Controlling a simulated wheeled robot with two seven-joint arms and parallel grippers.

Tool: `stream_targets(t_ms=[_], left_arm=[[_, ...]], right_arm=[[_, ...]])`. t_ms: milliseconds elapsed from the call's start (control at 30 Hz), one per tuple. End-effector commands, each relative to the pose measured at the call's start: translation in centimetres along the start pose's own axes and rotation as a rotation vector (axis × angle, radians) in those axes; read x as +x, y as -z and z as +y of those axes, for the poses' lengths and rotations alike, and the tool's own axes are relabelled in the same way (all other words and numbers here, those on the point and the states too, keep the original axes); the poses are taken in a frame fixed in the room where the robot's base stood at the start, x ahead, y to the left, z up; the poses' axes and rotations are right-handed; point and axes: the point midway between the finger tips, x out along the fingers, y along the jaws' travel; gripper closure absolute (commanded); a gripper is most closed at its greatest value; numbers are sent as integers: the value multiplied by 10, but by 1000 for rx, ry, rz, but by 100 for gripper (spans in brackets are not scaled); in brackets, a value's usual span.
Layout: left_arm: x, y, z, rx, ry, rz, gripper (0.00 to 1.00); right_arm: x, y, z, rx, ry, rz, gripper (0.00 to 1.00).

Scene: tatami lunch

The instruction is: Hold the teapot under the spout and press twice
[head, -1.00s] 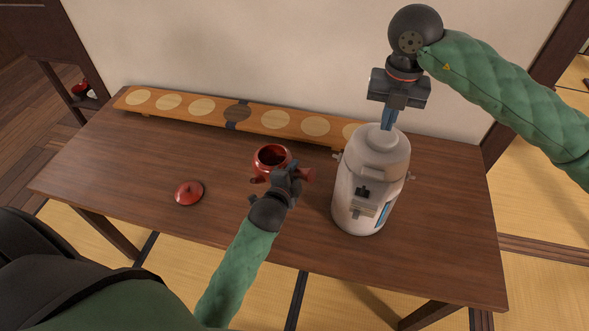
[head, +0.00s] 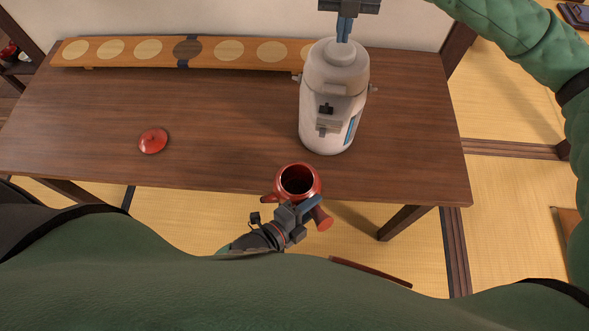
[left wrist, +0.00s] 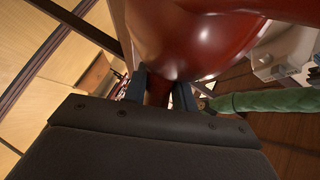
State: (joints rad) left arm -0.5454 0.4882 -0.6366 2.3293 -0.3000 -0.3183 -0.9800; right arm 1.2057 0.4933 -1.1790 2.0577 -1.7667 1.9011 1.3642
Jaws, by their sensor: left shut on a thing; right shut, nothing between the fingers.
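The red teapot (head: 314,182) is open at the top and held near the table's front edge, in front of the dispenser. My left gripper (head: 304,210) is shut on its handle (head: 323,220). The left wrist view shows the teapot's glossy body (left wrist: 210,40) just beyond the fingers. The white dispenser (head: 318,78) stands upright on the table, its spout (head: 327,108) facing me. My right gripper (head: 345,30) is shut and empty, pointing down over the dispenser's top button (head: 341,52). I cannot tell whether its fingertips touch the button.
The red lid (head: 153,140) lies alone on the left of the wooden table (head: 230,120). A long wooden board with pale discs (head: 150,50) runs along the back by the wall. The middle of the table is clear.

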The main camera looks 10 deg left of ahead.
Motion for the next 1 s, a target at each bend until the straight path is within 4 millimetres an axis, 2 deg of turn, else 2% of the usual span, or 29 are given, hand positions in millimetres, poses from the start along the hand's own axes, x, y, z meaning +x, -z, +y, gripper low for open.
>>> stream_targets(t_ms=[33, 100, 200, 333, 400, 633, 1000], left_arm=[[-8, 18, 0, 10, -7, 33, 100], [-17, 40, -2, 20, -16, 71, 100], [-26, 65, -10, 30, -25, 108, 100], [-31, 83, -24, 37, -29, 127, 100], [-32, 84, -32, 38, -30, 127, 100], [-26, 81, -37, 40, -32, 127, 100], [0, 62, -49, 39, -32, 127, 100]], right_arm=[[0, 0, 0, 0, 0, 0, 100], [0, 0, 0, 0, 0, 0, 100], [0, 0, 0, 0, 0, 0, 100], [0, 0, 0, 0, 0, 0, 100], [0, 0, 0, 0, 0, 0, 100], [0, 0, 0, 0, 0, 0, 100], [0, 0, 0, 0, 0, 0, 100]])
